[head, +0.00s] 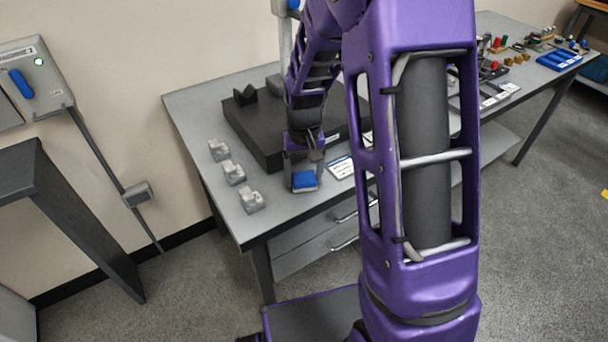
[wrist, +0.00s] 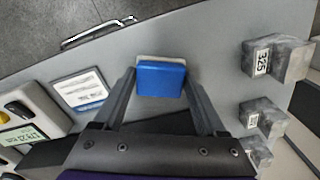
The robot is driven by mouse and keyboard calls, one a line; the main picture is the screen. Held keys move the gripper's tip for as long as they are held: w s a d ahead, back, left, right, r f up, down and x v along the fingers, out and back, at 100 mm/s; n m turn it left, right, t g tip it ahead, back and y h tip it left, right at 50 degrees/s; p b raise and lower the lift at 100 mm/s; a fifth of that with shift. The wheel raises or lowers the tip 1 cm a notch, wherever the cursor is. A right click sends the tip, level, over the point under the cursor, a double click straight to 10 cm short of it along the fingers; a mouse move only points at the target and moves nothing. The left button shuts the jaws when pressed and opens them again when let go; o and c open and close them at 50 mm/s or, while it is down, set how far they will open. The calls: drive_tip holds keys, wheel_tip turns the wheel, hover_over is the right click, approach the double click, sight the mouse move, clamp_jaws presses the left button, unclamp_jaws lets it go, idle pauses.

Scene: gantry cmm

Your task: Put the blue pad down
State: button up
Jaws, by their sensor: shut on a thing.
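The blue pad (head: 304,181) is a small flat block held at the end of my arm, over the front part of the grey table. In the wrist view the blue pad (wrist: 161,79) sits between the fingers, with a thin pale layer along its far edge. My gripper (head: 304,168) is shut on it; the gripper also shows in the wrist view (wrist: 160,88). I cannot tell whether the pad touches the tabletop or hangs just above it.
Several grey metal blocks (head: 234,172) stand to the left on the table (head: 190,105). A black slab (head: 245,125) lies behind my gripper. A white label card (head: 341,166) lies to the right. Bare tabletop lies between the blocks and the gripper.

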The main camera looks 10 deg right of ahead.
sight(304, 177)
drive_tip(key=o, duration=1.1)
drive_tip(key=shift+f, duration=0.1)
drive_tip(key=shift+o, duration=0.2)
wheel_tip(304, 177, up, 12)
drive_tip(key=p, duration=0.2)
drive_tip(key=shift+r, duration=0.2)
